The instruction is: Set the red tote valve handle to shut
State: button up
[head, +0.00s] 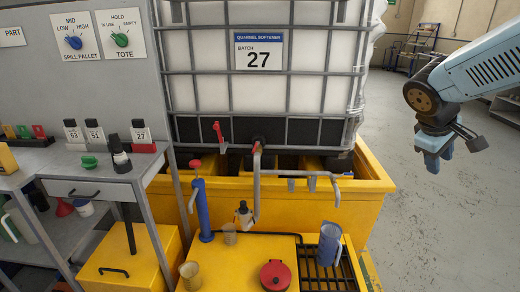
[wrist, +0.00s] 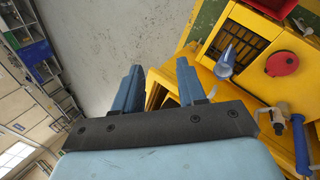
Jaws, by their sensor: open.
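The white caged tote (head: 205,60) stands on a yellow spill pallet (head: 350,200) in the head view. A red lever (head: 218,132) stands roughly upright at the tote's dark lower front. To its right, the outlet valve (head: 258,142) shows a small red part above a grey pipe (head: 257,190). I cannot tell for sure which red part is the valve handle, or its setting. My gripper (head: 436,163) is open and empty, well to the right of the tote. Its two separated blue fingers show in the wrist view (wrist: 160,80); the lever is not visible there.
A blue pump (head: 202,210) with a red top, a blue jug (head: 329,243) and a red lid (head: 275,275) are in front of the tote. A grey workbench (head: 90,185) is at left. Open floor (head: 440,225) lies at right.

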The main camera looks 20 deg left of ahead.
jog(key=w+a+f+n+t+h, duration=0.35)
jog(key=w+a+n, duration=0.35)
jog(key=w, duration=0.5)
jog(key=n+t+y, duration=1)
jog(key=n+y, duration=0.1)
jog(key=n, duration=1.3)
send_near(255, 146)
jog(key=w, duration=0.3)
jog(key=w+a, duration=0.1)
jog(key=w, duration=0.2)
jog(key=w+f, duration=0.1)
jog(key=w, duration=0.2)
jog(key=shift+w+a+f, duration=0.1)
jog(key=shift+w+a, duration=0.1)
jog(key=shift+w, duration=0.15)
jog(key=shift+c, duration=0.5)
grip_shut()
